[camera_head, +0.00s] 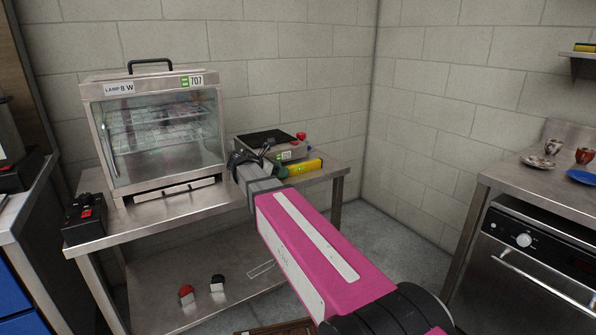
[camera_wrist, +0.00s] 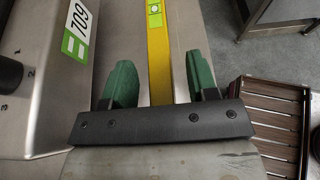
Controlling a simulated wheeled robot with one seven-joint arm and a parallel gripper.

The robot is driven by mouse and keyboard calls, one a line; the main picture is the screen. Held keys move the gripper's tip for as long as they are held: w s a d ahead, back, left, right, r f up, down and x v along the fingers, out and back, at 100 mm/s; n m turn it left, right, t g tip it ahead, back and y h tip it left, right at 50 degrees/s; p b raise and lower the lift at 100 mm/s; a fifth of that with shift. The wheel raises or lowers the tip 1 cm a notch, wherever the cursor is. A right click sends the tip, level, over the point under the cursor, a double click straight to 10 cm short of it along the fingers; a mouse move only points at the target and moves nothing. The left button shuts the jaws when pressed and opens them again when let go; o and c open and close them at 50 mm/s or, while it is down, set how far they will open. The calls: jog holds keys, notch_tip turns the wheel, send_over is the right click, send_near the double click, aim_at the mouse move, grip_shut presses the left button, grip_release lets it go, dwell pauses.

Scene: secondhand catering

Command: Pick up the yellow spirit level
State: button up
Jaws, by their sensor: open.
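The yellow spirit level (camera_head: 308,166) lies on the steel table at its right end, in front of a flat appliance. In the wrist view the level (camera_wrist: 158,45) runs lengthwise between the two green fingers, with a green vial near the top edge. My gripper (camera_wrist: 160,76) is open, with one finger on each side of the level and a visible gap on both sides. In the head view my gripper (camera_head: 266,165) is over the table, partly hiding the level's left end. Its height above the level is hard to tell.
The flat appliance (camera_head: 268,142) with label 709 (camera_wrist: 77,30) stands close beside the level. A glass-fronted warmer cabinet (camera_head: 160,125) is at the left. A slatted wooden crate (camera_wrist: 268,125) is low on the right. A steel oven counter (camera_head: 545,190) stands right, across open floor.

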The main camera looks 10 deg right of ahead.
jog(key=shift+d, duration=0.1)
grip_shut()
